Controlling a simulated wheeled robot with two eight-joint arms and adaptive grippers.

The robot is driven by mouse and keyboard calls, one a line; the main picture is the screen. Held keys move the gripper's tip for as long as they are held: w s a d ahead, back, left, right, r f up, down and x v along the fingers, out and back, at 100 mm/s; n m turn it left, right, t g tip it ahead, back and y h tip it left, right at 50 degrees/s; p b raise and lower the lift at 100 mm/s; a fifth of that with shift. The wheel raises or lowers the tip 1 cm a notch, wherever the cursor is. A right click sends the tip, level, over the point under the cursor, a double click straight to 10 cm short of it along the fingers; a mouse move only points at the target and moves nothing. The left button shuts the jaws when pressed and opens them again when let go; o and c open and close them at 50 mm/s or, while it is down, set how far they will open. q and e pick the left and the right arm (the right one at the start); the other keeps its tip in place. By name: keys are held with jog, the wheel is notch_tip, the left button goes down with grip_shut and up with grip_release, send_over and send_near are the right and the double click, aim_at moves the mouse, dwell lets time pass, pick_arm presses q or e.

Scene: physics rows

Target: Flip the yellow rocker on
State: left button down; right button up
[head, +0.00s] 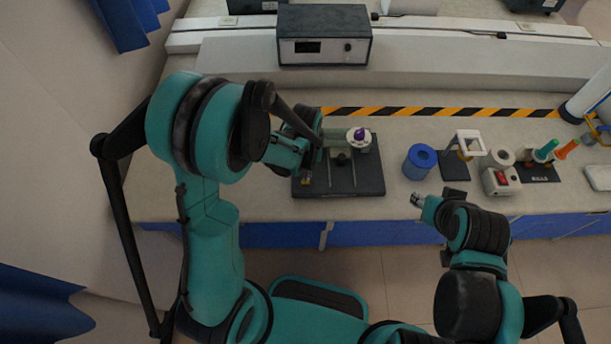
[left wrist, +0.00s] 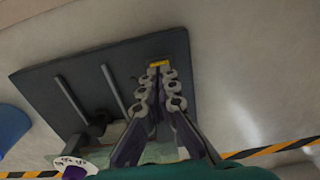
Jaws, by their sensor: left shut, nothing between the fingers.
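The yellow rocker (left wrist: 159,63) is a small yellow piece near the edge of a dark panel (left wrist: 50,90) in the left wrist view. In the head view it is a small, partly hidden spot (head: 307,181) at the left front of the panel (head: 365,184). My left gripper (left wrist: 158,72) is shut and empty, its fingertips right at the rocker. I cannot tell whether they touch it or which way it is tilted. In the head view the left gripper (head: 308,172) partly covers that corner. My right gripper (head: 417,199) is away to the right, too small to judge.
The panel also bears two rails and a white dial (head: 351,146) with a purple knob (head: 360,133). A blue roll (head: 419,162), a white stand (head: 468,143) and a box with a red switch (head: 501,181) stand to the right. A black instrument (head: 324,36) is behind.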

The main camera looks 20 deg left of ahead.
pick_arm(q)
jog(key=shift+f+b, duration=1.05)
dwell(0.9)
jog(key=shift+r, duration=0.15)
jog(key=shift+r+p, duration=2.55)
jog(key=shift+r, duration=0.85)
jog(key=s+a+r+m+t+b, duration=0.1)
jog(key=s+a+r+t+b, duration=0.1)
jog(key=s+r, duration=0.3)
jog(key=s+a+r+m+t+b, duration=0.2)
jog(key=s+r+t+b, duration=0.2)
jog(key=s+r+t, duration=0.1)
jog(key=shift+s+a+r, duration=0.15)
jog(key=shift+a+r, duration=0.2)
